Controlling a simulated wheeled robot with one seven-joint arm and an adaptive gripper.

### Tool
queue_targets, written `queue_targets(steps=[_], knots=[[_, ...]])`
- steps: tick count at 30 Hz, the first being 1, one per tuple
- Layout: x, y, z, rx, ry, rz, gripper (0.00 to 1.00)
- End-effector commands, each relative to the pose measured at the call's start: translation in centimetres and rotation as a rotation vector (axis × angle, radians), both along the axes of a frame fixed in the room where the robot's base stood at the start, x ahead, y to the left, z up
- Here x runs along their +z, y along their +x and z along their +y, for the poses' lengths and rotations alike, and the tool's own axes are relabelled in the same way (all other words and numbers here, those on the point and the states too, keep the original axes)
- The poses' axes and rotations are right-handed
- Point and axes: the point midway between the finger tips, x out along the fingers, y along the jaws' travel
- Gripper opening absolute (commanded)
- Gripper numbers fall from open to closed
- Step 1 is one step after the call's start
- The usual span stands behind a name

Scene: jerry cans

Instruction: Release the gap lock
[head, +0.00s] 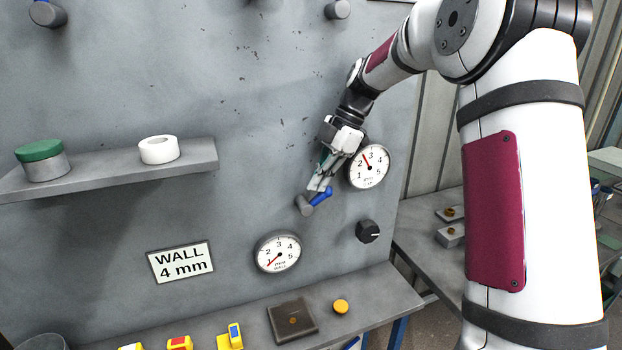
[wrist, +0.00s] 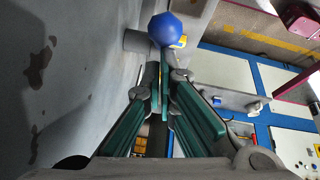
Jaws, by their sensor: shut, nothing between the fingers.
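A small lever with a blue handle (head: 321,196) and a grey hub (head: 304,205) is mounted on the grey wall panel. Its handle slants up and to the right from the hub. It is the likely gap lock, though no label shows. My gripper (head: 317,187) is shut and empty, its fingertips right at the blue handle. In the wrist view, the blue ball end (wrist: 167,30) shows just beyond the fingertips (wrist: 165,78), with the grey hub (wrist: 136,41) left of it. I cannot tell whether the fingers touch the handle.
A round dial (head: 369,167) sits close right of my gripper, and another dial (head: 278,252) lies below left. A black knob (head: 368,231) is below right. A sign (head: 180,263) reads "WALL 4 mm". A shelf (head: 110,173) juts out at left; a ledge (head: 375,296) runs below.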

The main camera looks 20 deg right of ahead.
Motion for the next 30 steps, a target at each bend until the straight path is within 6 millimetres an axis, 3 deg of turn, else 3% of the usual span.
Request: queue_targets(steps=[12, 30], knots=[[-0.8, 0.0, -1.6, -0.002, -0.003, -0.001, 0.0], [-1.0, 0.0, -1.8, -0.001, -0.002, 0.0, 0.0]])
